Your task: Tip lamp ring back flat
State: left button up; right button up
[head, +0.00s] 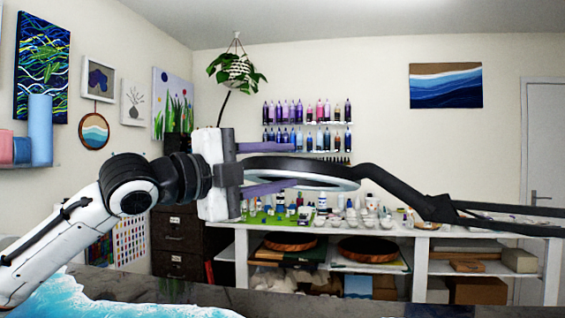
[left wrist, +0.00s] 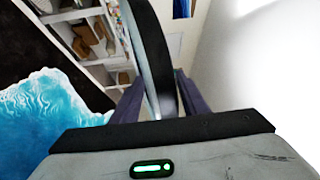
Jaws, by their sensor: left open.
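The lamp ring (head: 325,166) is a black hoop with a pale underside, seen almost edge-on in the head view. It lies close to level, with a little of its underside showing. A black jointed arm (head: 400,192) carries it from the right. My left gripper (head: 294,166) is at the ring's left side, with one purple finger above the rim and one below. Its jaws are open. In the left wrist view the ring (left wrist: 150,45) passes between the two fingers (left wrist: 158,88); whether either finger touches it I cannot tell. My right gripper is not in view.
A dark table with a blue and white resin wave (head: 130,304) lies below, at the front. White shelves (head: 420,242) with bottles, cups and wooden pieces stand behind the lamp. A dark drawer cabinet (head: 178,240) stands behind my left arm. The air above the lamp is clear.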

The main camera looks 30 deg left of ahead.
pick_arm(q)
jog(key=shift+w+d, duration=0.15)
jog(key=shift+w, duration=0.3)
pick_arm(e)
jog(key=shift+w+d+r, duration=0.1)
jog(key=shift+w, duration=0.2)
pick_arm(q)
grip_shut()
